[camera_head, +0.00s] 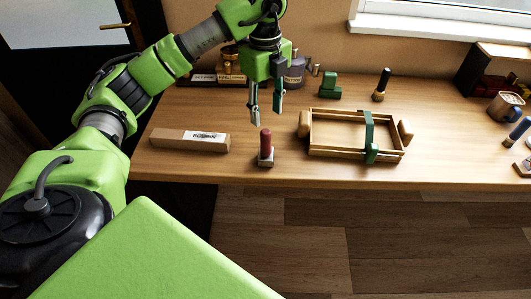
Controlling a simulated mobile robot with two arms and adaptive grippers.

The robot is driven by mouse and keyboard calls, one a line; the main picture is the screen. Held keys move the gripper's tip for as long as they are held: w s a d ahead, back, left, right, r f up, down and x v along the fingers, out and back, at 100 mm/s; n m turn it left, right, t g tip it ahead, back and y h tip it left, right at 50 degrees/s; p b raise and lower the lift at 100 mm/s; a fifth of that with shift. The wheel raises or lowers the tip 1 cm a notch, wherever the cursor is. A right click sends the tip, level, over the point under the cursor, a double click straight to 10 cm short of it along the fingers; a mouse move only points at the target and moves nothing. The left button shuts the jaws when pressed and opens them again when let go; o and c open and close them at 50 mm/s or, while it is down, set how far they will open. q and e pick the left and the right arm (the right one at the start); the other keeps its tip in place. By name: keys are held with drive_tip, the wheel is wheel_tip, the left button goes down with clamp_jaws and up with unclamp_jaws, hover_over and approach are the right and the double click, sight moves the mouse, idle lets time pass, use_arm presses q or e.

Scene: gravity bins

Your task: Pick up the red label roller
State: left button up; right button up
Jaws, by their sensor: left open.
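The red label roller (265,146) appears to be the upright red-handled piece with a pale base, standing near the front edge of the wooden table (230,172). My left gripper (265,115) points down above it and slightly behind in the picture. Its two fingers are apart with nothing between them. The fingertips look close to the top of the red handle, but I cannot tell the exact gap. My right gripper is not in view.
A long cardboard box (189,141) lies to the left. A wooden frame with a green strap (356,135) lies to the right. A green block (329,86), a dark-handled tool (381,84) and a mug (504,107) stand farther back or right.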

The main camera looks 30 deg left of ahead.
sight(265, 131)
use_arm(q)
drive_tip(key=f, duration=0.2)
drive_tip(key=f+p, duration=0.1)
drive_tip(key=f, duration=0.5)
drive_tip(key=shift+s+a+f+p, duration=0.1)
drive_tip(key=shift+a+f+p, duration=0.05)
drive_tip(key=shift+a+p, duration=0.15)
drive_tip(key=shift+f, duration=0.25)
drive_tip(key=shift+d+f+p, duration=0.15)
drive_tip(key=shift+f+p, duration=0.95)
drive_tip(key=shift+f, duration=1.3)
clamp_jaws()
